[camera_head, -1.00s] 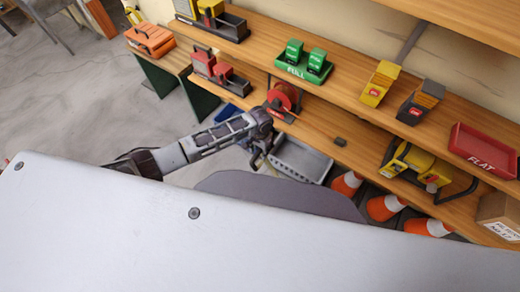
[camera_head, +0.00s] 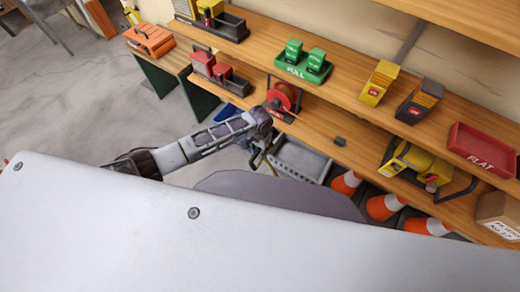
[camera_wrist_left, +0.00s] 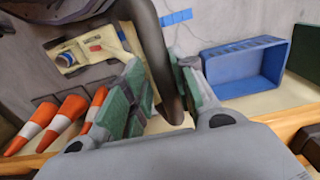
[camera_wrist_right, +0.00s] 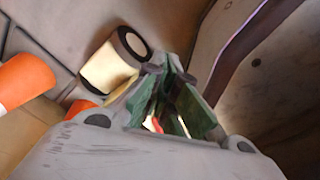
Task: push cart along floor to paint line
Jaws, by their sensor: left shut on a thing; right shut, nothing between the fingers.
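My left gripper (camera_wrist_left: 165,100) is shut on a dark bar (camera_wrist_left: 157,50), which looks like the cart's handle. In the head view the left gripper (camera_head: 262,157) is small, beside a grey tray-like thing (camera_head: 300,160) low by the shelves, possibly the cart's deck. Most of the cart is hidden by my own body. Blue marks (camera_wrist_left: 176,17) on the grey floor look like the paint line, beyond the bar in the left wrist view. My right gripper (camera_wrist_right: 165,80) is shut and empty, near a cream and black cylinder (camera_wrist_right: 115,60).
Orange-and-white cones (camera_head: 385,206) stand under the wooden shelving (camera_head: 330,130). A blue bin (camera_wrist_left: 245,68) lies right of the bar. A red reel (camera_head: 284,98) is on the lower shelf. The left floor (camera_head: 75,105) is open.

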